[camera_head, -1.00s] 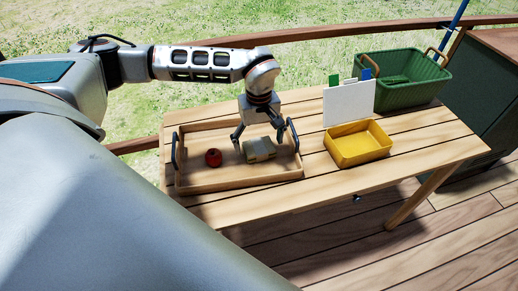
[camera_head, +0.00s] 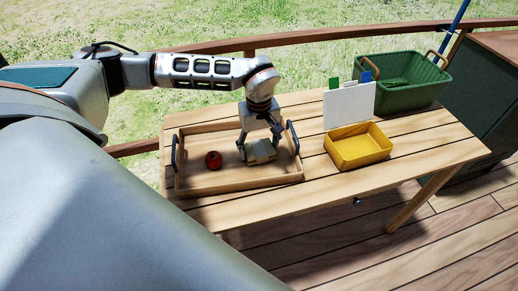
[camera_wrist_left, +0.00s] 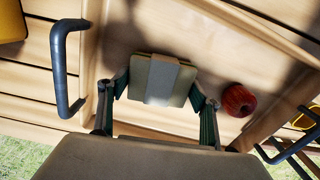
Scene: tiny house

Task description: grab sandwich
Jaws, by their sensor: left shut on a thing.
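The sandwich (camera_head: 260,151) is a pale, squarish, wrapped block with a lighter band around its middle. It is in the wooden tray (camera_head: 215,184) on the table. My left gripper (camera_head: 258,145) comes down over it from above and is shut on it. In the left wrist view the sandwich (camera_wrist_left: 162,80) sits between the two fingers of my left gripper (camera_wrist_left: 160,88). I cannot tell whether it still touches the tray floor. My right gripper is not in view.
A red apple (camera_head: 213,160) lies in the tray, left of the sandwich. The tray has dark handles at both ends. A yellow box (camera_head: 357,158), a white panel (camera_head: 348,106) and a green basket (camera_head: 400,97) stand to the right. The table front (camera_head: 310,187) is clear.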

